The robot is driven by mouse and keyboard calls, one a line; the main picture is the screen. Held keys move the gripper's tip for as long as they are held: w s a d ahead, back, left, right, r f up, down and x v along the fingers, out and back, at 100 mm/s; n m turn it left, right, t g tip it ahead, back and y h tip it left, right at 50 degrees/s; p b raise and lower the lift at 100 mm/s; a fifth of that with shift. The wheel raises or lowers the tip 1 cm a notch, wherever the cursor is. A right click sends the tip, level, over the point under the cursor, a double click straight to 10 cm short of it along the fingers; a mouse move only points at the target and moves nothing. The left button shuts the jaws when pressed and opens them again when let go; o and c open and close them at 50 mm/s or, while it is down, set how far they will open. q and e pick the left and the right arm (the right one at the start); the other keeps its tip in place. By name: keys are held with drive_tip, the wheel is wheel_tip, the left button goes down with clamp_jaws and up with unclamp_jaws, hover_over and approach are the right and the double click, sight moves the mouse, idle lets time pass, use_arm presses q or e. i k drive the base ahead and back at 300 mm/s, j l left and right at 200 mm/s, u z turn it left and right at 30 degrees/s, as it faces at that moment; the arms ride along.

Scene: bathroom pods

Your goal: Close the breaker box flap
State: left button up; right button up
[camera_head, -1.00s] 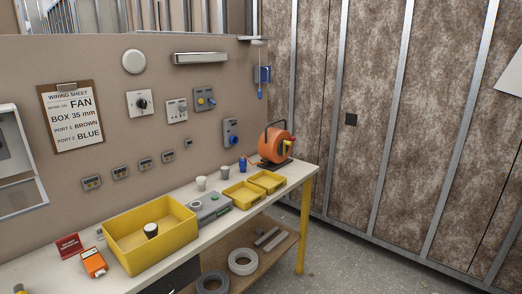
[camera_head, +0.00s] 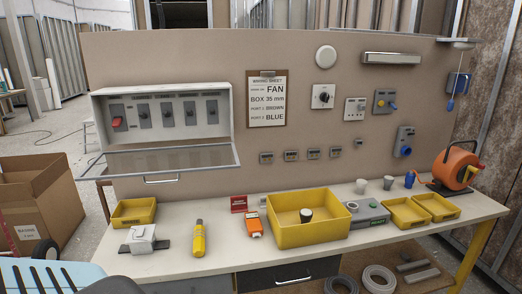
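The breaker box (camera_head: 222,96) is a light grey case on the beige wall panel, left of the wiring sheet. A row of several breaker switches shows inside it, the leftmost one red. Its flap (camera_head: 190,157) is open: a framed see-through panel folded down from the lower edge and sticking out over the bench. A pale bar handle (camera_head: 161,180) sits on the flap's front edge. Neither of my grippers is in view, and nothing touches the flap.
The workbench (camera_head: 290,264) below carries a small yellow bin (camera_head: 134,211), a yellow tool (camera_head: 199,240), an orange device (camera_head: 254,226) and a large yellow bin (camera_head: 285,235). A cardboard box (camera_head: 35,205) stands on the floor at left. Air before the flap looks clear.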

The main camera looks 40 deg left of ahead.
sight(80, 177)
drive_tip(key=j+u, duration=0.1)
drive_tip(key=u, duration=1.55)
drive_tip(key=i+j, duration=0.1)
drive_tip(key=j, duration=0.5)
